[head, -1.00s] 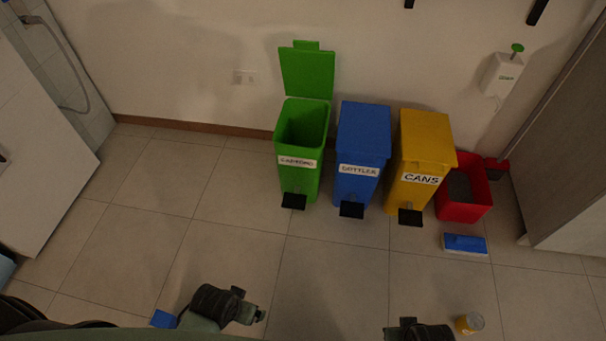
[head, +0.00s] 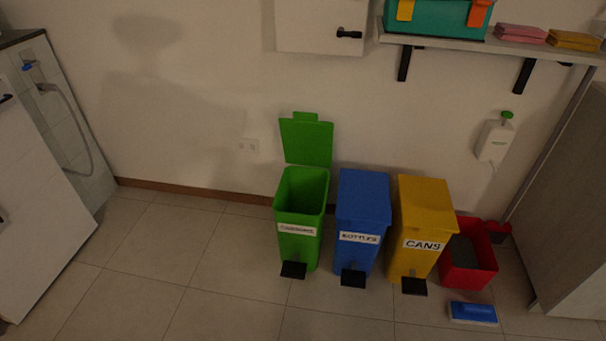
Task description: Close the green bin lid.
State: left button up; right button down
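The green bin (head: 299,247) stands on the floor near the wall, left of the other bins, with a white label on its front and a black pedal at its foot. Its green lid (head: 307,141) is open and stands upright behind the bin's mouth, close to the wall. The inside of the bin looks dark, and I cannot tell what is in it. Neither of my grippers shows in the head view now.
A blue bin (head: 359,252) and a yellow bin (head: 421,252), both with shut lids, stand right of the green one. A red bin (head: 468,262) and a blue-and-white box (head: 472,313) are farther right. A shelf (head: 520,45) juts from the wall above. The floor at left is clear.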

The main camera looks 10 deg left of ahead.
aim_at(307, 140)
jog(key=i+j+z, duration=0.25)
jog(key=i+j, duration=0.7)
